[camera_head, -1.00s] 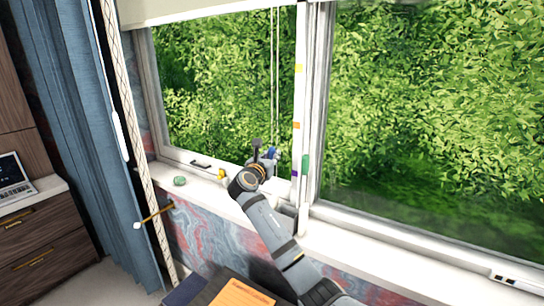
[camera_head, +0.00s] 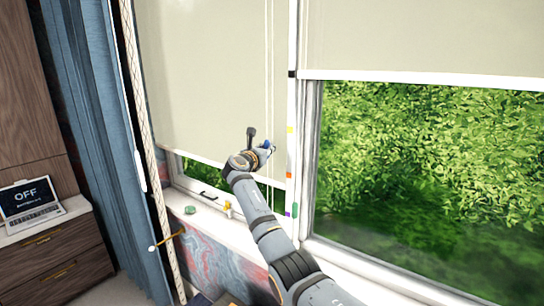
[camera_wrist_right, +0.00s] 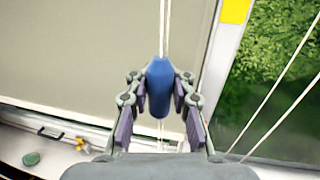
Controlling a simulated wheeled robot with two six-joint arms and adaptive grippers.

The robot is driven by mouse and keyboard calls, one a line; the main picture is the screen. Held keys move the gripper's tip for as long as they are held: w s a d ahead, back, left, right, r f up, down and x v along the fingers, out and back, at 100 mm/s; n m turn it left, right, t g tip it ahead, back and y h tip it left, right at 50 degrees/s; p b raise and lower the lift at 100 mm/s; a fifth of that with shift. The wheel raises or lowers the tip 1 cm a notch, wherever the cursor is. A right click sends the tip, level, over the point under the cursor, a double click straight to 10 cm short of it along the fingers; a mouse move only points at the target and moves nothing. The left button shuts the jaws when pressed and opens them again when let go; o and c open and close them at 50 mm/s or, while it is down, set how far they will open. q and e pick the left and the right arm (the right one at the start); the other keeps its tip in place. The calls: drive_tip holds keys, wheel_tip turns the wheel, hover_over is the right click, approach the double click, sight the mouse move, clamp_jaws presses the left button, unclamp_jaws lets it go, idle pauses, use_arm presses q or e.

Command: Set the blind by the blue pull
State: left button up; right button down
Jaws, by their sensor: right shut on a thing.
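The blue pull (camera_head: 267,145) hangs on thin cords in front of the left window; it also shows in the right wrist view (camera_wrist_right: 159,88). My right gripper (camera_head: 262,149) is shut on it, with one finger on each side. The left blind (camera_head: 205,70) is cream and hangs low. Its white bottom bar (camera_head: 200,157) leaves a narrow gap above the sill, and meets the post just below the orange mark (camera_head: 289,173). A yellow mark (camera_head: 290,130) is higher, a green mark (camera_head: 295,210) lower. My left gripper is not in view.
A second blind (camera_head: 410,35) covers the upper right window. On the sill (camera_head: 204,216) are a green stone-like item (camera_head: 190,210) and a small yellow item (camera_head: 228,209). A blue curtain (camera_head: 95,130) hangs at left. A laptop (camera_head: 30,200) displays "OFF".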

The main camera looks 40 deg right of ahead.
wheel_tip(320, 180, up, 5)
drive_tip(key=shift+f+p, duration=0.1)
drive_tip(key=shift+p, duration=1.1)
drive_tip(key=shift+w+r, duration=0.1)
drive_tip(key=shift+r, duration=0.25)
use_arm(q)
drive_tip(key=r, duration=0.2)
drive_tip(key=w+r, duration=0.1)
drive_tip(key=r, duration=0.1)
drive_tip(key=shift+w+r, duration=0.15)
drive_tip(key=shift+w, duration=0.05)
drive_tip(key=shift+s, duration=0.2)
